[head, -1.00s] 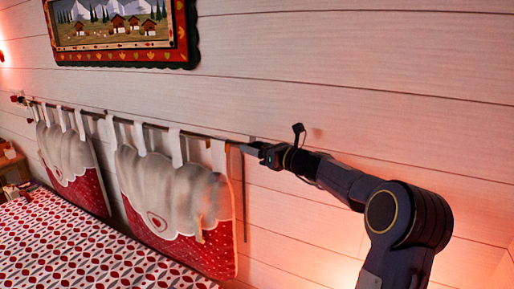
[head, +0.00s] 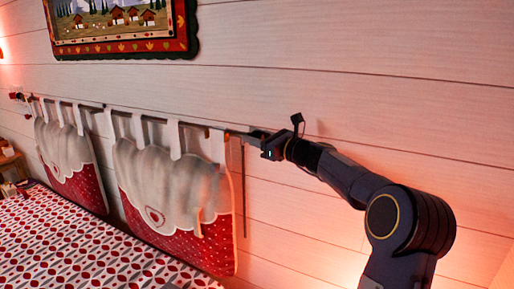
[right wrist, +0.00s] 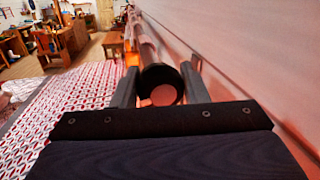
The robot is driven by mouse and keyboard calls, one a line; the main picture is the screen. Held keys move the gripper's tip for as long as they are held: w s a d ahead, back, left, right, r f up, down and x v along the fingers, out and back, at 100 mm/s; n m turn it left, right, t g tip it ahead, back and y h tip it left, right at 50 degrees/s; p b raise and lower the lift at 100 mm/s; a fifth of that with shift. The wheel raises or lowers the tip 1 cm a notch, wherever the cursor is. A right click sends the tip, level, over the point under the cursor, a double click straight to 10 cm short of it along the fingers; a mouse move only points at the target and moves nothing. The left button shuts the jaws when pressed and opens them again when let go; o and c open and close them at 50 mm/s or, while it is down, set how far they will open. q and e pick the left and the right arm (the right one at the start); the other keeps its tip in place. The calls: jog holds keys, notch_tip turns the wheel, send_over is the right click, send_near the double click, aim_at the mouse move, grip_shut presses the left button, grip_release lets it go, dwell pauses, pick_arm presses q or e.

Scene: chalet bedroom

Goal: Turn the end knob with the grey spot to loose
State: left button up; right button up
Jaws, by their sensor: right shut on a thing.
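The end knob (right wrist: 163,84) is a dark round cap with a pale spot on its face, tinted pink by the light; it shows in the right wrist view. It sits at the near end of the curtain rod (head: 150,118), which runs along the wall. My right gripper (right wrist: 156,88) is shut on the knob, one finger on each side of it. In the head view my right gripper (head: 254,138) is at the rod's right end, and the knob is hidden there by the fingers. My left gripper is not in view.
Two red and white padded hangings (head: 170,190) hang from the rod by white loops. A patterned bed (head: 80,245) lies below them. A framed picture (head: 120,30) is on the plank wall above. The wall runs close beside my right gripper.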

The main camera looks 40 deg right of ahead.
jog(key=n+b, duration=0.2)
jog(key=b, duration=0.1)
jog(key=shift+f, duration=0.3)
jog(key=shift+r+n+t+y+b, duration=0.15)
jog(key=shift+n+t+y+b, duration=0.2)
jog(key=shift+n+b, duration=0.8)
jog(key=o, duration=1)
jog(key=shift+r, duration=0.1)
jog(key=shift+c, duration=0.2)
jog(key=b+v, duration=0.2)
jog(key=v, duration=0.5)
jog(key=shift+s, duration=0.4)
